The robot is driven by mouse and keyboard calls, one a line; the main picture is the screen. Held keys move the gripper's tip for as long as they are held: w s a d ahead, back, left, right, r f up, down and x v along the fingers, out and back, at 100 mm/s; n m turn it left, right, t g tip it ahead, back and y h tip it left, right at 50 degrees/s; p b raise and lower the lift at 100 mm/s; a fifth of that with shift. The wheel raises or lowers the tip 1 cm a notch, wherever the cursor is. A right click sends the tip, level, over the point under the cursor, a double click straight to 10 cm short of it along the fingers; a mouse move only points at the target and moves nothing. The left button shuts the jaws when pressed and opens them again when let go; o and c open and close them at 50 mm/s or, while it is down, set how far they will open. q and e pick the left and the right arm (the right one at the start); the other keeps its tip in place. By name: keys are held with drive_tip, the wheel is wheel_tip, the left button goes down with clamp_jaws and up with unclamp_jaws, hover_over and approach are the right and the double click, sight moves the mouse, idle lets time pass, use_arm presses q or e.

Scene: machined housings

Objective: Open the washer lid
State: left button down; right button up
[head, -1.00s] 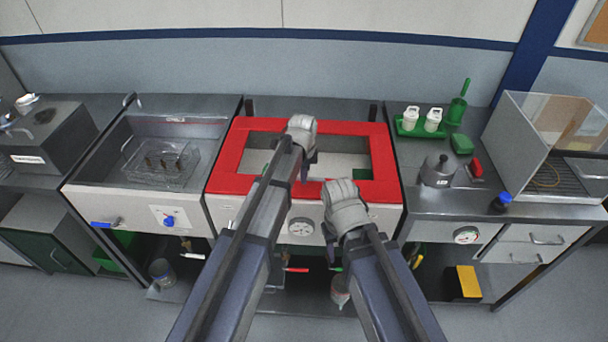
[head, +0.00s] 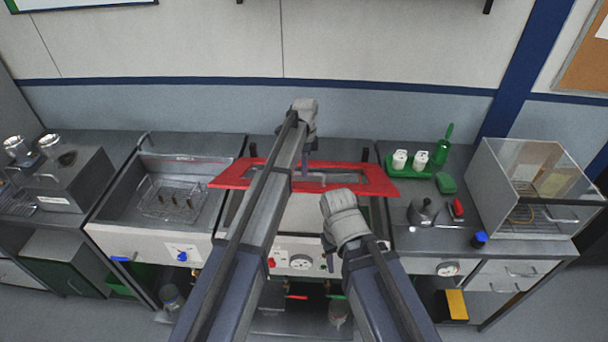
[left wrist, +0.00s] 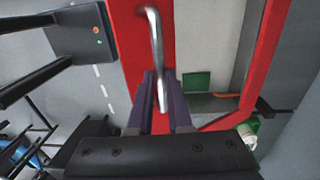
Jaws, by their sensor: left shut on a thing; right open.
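The washer lid is a red frame with a clear window (head: 228,178). In the head view it is tilted up, its front edge raised off the washer (head: 233,222). The lid's red frame also shows in the left wrist view (left wrist: 270,45), with a metal bar handle (left wrist: 154,45) on it. My left gripper (left wrist: 160,105) is shut on that handle; in the head view its fingertips are mostly hidden by my arm. My right gripper (head: 328,262) is in front of the washer, below the lid, open and apart from it. Its fingers are partly hidden.
An open basin with a wire basket (head: 172,200) is left of the washer. To the right stand a green tray with white bottles (head: 410,170), a metal pot (head: 423,213) and a clear-walled box (head: 520,190). The space above the lid is free up to the wall.

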use_arm(q)
drive_tip(key=shift+w+r+p, duration=1.35)
drive_tip(key=shift+w+r, duration=0.55)
drive_tip(key=shift+w, duration=0.1)
drive_tip(key=c, duration=1.2)
unclamp_jaws()
drive_tip(key=shift+w, duration=0.1)
drive_tip(key=shift+o, duration=0.8)
drive_tip(key=shift+w+f, duration=0.15)
drive_tip(key=shift+f, duration=0.05)
drive_tip(key=shift+o, duration=1)
drive_tip(key=shift+s, duration=0.2)
